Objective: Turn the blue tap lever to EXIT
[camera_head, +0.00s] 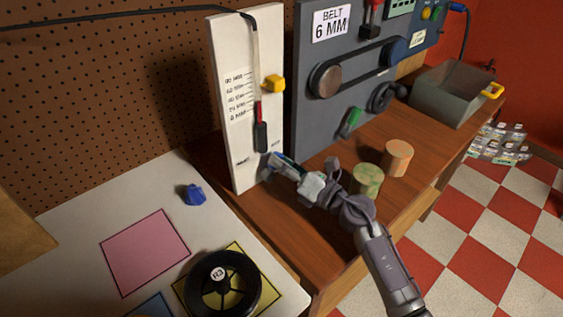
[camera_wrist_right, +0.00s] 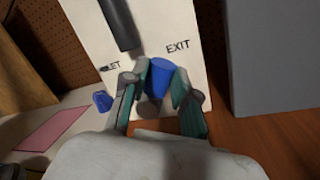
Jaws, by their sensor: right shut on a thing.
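The blue tap lever (camera_wrist_right: 161,78) is at the bottom of the white board (camera_head: 229,104). In the right wrist view it sits between the two fingers of my right gripper (camera_wrist_right: 160,85), which is shut on it. The word EXIT is printed to the right of the lever, and a partly hidden label ending in ET is to the left. In the head view my right gripper (camera_head: 274,166) is at the board's lower front and mostly hides the lever. My left gripper is not in view.
A grey machine panel (camera_head: 312,115) stands right of the board. Two cylinders, one greenish (camera_head: 367,180) and one orange (camera_head: 397,158), stand on the wooden bench near my right arm. A blue piece (camera_head: 194,195) and a black spool (camera_head: 222,285) lie on the white table.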

